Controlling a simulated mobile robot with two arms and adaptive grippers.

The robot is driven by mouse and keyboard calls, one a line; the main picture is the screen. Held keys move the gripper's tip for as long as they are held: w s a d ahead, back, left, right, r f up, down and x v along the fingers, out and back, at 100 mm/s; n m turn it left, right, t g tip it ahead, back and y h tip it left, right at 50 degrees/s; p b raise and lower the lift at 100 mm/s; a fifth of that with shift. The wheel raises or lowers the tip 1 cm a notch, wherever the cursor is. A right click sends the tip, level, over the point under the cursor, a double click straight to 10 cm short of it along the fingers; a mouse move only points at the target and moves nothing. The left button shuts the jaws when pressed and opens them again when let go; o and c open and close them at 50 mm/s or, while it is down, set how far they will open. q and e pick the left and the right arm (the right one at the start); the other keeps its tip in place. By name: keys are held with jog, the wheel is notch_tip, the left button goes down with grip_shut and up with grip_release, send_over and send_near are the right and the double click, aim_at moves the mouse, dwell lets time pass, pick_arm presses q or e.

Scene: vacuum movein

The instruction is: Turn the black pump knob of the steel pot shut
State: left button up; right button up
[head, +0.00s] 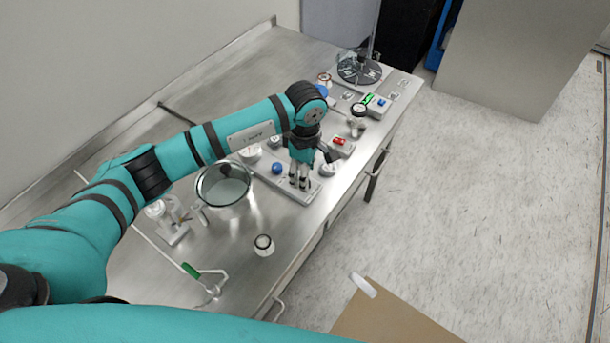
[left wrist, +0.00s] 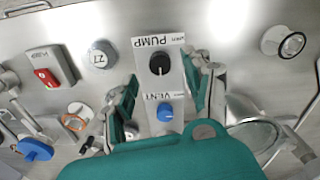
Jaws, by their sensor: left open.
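The black pump knob (left wrist: 160,64) sits on a pale panel under the label PUMP in the left wrist view. A small light mark shows on its face. The blue vent knob (left wrist: 165,112) is on the same panel and shows in the head view (head: 277,168). My left gripper (head: 299,185) points down over the panel and hides the black knob in the head view. In the left wrist view its fingers (left wrist: 166,88) are apart, one on each side of the panel; contact with the knob cannot be told. The steel pot (head: 224,203) stands left of the panel.
A red-switch box (head: 340,142) and a green-display box (head: 374,104) stand farther along the steel bench. A round black-topped device (head: 359,70) is at the far end. A small white-rimmed jar (head: 264,245) and a green-handled tool (head: 191,271) are nearer.

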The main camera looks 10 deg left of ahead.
pick_arm(q)
jog(key=shift+f+p, duration=0.3)
jog(key=shift+f, duration=1.6)
grip_shut()
